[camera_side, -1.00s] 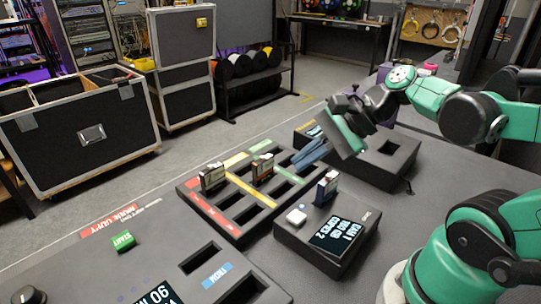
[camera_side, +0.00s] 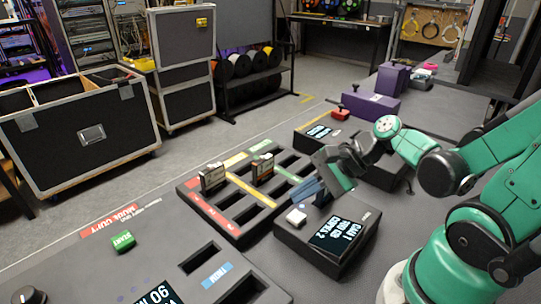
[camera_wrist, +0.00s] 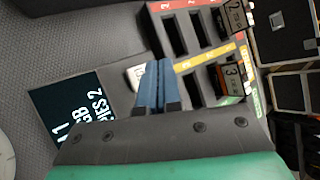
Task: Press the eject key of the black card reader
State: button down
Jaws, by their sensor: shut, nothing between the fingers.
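The black card reader (camera_side: 290,240) sits on the table, with a lit text screen (camera_side: 338,236) and a white key (camera_side: 296,216) on top. The white key also shows in the wrist view (camera_wrist: 133,76), beside the screen (camera_wrist: 72,118). My gripper (camera_side: 294,196) is shut and empty, its blue fingers pointing down just above and behind the white key. In the wrist view the fingertips (camera_wrist: 158,66) lie just right of the key, partly covering it; I cannot tell if they touch. The card standing in the reader is mostly hidden behind my gripper.
A slotted card tray (camera_side: 237,235) stands left of the reader, holding two upright cards (camera_side: 212,177) (camera_side: 262,169). A green start key (camera_side: 123,241) is at the front left. Another dark device (camera_side: 300,137) with a screen and purple blocks (camera_side: 370,104) are behind.

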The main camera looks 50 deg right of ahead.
aim_at(301, 215)
jog(key=shift+f, duration=0.8)
jog(key=shift+s, duration=0.1)
jog(key=shift+r, duration=0.1)
dwell(1.8)
jog(key=shift+r, duration=2.4)
